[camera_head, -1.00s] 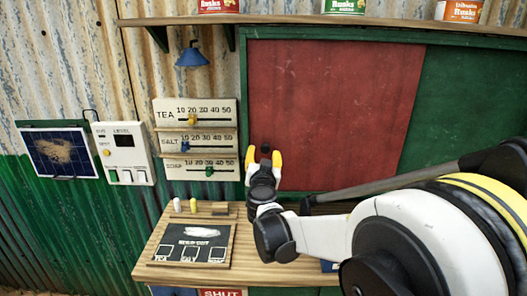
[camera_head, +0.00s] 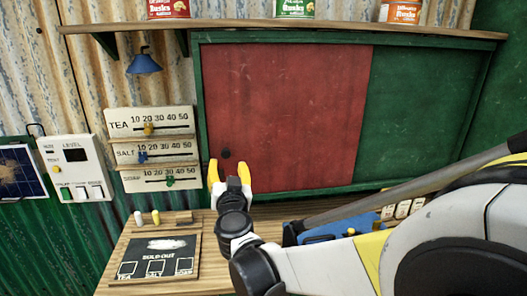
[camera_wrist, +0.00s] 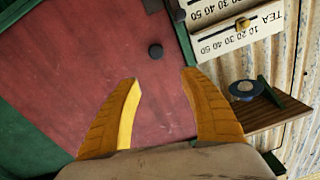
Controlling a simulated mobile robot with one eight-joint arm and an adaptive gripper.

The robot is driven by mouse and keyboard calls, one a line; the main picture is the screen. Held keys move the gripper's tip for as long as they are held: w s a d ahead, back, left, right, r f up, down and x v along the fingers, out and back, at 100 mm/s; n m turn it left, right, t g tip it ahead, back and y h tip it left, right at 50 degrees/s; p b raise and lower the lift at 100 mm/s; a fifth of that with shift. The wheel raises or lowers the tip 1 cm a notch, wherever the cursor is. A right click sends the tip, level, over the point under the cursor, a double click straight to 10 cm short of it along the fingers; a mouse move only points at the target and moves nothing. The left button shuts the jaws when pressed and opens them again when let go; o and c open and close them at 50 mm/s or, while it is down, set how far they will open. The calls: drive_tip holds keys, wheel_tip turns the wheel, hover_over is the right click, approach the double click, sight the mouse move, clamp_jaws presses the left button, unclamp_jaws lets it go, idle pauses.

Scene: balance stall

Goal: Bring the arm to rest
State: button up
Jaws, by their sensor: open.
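My gripper (camera_head: 229,171) is open and empty, with yellow fingers apart in front of the red panel (camera_head: 285,110). The panel's dark round knob (camera_head: 225,153) shows just above the fingers in the head view. In the wrist view both fingers (camera_wrist: 160,90) show with a gap between them, and the knob (camera_wrist: 155,51) lies beyond the gap, touching neither finger. My arm reaches in from the lower right of the head view.
A wooden counter (camera_head: 115,268) carries a SOLD OUT board (camera_head: 160,255) and two chalks. TEA, SALT and SOAP slider boards (camera_head: 155,121) hang left of the panel. A blue object (camera_head: 345,227) lies behind my arm. A shelf (camera_head: 260,24) with tins runs above.

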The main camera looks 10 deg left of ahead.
drive_tip(key=s+d+r+n+g+y, duration=0.1)
drive_tip(key=s+d+r+n+g, duration=0.15)
drive_tip(key=d, duration=0.45)
drive_tip(key=s+d+r+n+g+y, duration=0.1)
drive_tip(key=s+d+r, duration=0.25)
drive_tip(key=d, duration=0.35)
drive_tip(key=s+d+f+m+g+h, duration=0.2)
drive_tip(key=s+d+f+g+h, duration=0.1)
drive_tip(key=s+d+f, duration=0.6)
drive_tip(key=s+d+f+m+g+h+b, duration=0.1)
drive_tip(key=s+d+f+m+g+h, duration=0.2)
drive_tip(key=s+d+f, duration=0.6)
drive_tip(key=s+d+h, duration=0.2)
drive_tip(key=s+d, duration=0.2)
drive_tip(key=d, duration=0.4)
drive_tip(key=shift+d+f+g, duration=0.2)
drive_tip(key=shift+d+g, duration=0.05)
drive_tip(key=shift+g, duration=0.1)
